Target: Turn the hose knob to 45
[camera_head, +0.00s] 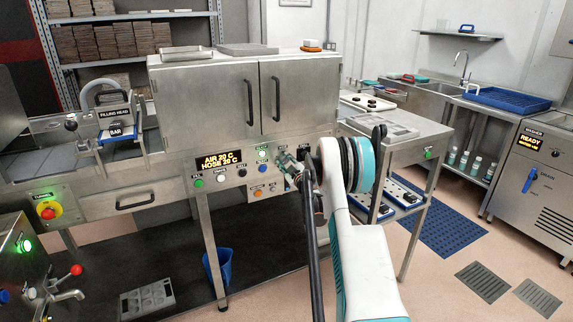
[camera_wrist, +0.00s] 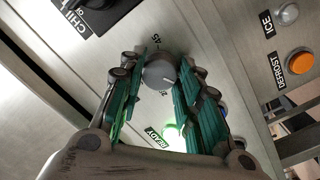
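The hose knob (camera_wrist: 159,70) is a round grey dial on the steel panel in the wrist view. A "45" mark stands beyond it, and a partly readable number is printed on its near side. A pale pointer mark shows near its lower right edge. My gripper (camera_wrist: 160,74) has its green-padded fingers on either side of the knob, their tips close against its rim. In the head view my gripper (camera_head: 290,165) is at the panel and hides the knob. The display (camera_head: 219,161) reads AIR 20 C, HOSE 20 C.
Close to the knob are a lit green ready button (camera_wrist: 172,135), an orange defrost button (camera_wrist: 299,62), a pale ice button (camera_wrist: 287,13) and a black chill knob (camera_wrist: 98,4). Cabinet doors (camera_head: 250,95) stand above the panel. A side table (camera_head: 408,145) stands to the right.

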